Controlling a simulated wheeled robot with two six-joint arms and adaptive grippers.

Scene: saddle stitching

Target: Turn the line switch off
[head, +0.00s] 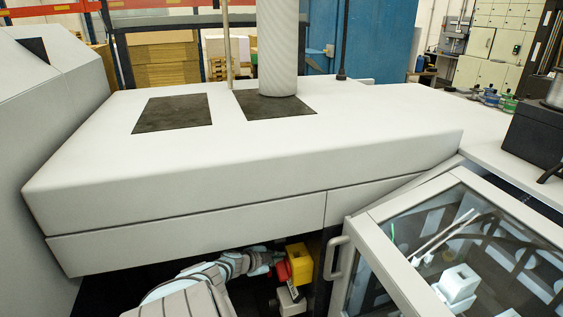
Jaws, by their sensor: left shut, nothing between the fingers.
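The line switch shows low in the middle of the head view as a yellow box (300,263) with a red part (283,271) on its left side. It sits under the front edge of the white machine, against a dark recess. My left arm reaches up from the bottom, and my left gripper (276,258) is shut with nothing in it. Its fingertips are at the red part; I cannot tell whether they touch it. The gripper partly hides the red part, so its setting cannot be read. My right gripper is not in view.
The white machine housing (240,160) overhangs the switch. A glass-topped cover with a grey frame (375,245) and handle (337,258) stands close to its right. A small grey block (291,300) sits just below the switch. The recess to the left is dark.

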